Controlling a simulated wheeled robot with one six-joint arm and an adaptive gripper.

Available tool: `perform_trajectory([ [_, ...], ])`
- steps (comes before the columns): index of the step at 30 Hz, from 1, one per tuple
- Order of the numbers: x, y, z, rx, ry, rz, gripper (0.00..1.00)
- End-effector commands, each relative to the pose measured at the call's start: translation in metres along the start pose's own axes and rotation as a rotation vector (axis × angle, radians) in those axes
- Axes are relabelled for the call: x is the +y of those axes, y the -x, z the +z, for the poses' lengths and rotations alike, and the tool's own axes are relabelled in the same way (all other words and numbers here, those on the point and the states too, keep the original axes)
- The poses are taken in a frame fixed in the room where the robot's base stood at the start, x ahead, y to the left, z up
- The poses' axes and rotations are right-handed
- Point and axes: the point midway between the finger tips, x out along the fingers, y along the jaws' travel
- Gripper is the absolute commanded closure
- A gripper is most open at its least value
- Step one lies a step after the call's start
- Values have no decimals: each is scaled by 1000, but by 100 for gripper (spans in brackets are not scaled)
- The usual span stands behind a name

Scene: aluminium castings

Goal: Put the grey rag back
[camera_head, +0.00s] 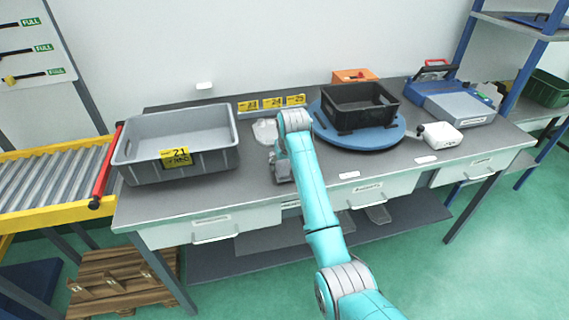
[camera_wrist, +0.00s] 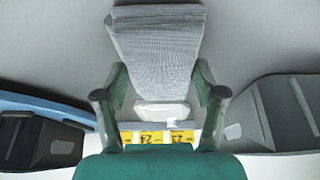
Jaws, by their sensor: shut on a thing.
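The grey rag (camera_wrist: 155,45) is a ribbed, woven grey cloth. It shows in the wrist view, with its lower end between the two fingers. My gripper (camera_wrist: 161,82) is shut on it. In the head view the gripper end is low over the workbench (camera_head: 245,190), between the grey crate and the blue turntable. My arm hides the rag there, and I cannot tell whether the rag touches the bench top.
The grey crate (camera_head: 180,150) labelled 21 is to the left. A black crate (camera_head: 355,112) stands on the blue turntable (camera_head: 375,138) to the right. A pale object (camera_head: 265,130) lies just behind my gripper, before yellow labels (camera_head: 272,103).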

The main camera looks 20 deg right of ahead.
Motion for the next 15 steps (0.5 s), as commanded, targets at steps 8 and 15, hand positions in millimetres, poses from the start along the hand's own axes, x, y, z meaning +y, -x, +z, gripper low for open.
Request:
perform_trajectory([
  [8,0,-3,1,2,0,0,58],
  [15,0,-5,2,2,0,0,5],
])
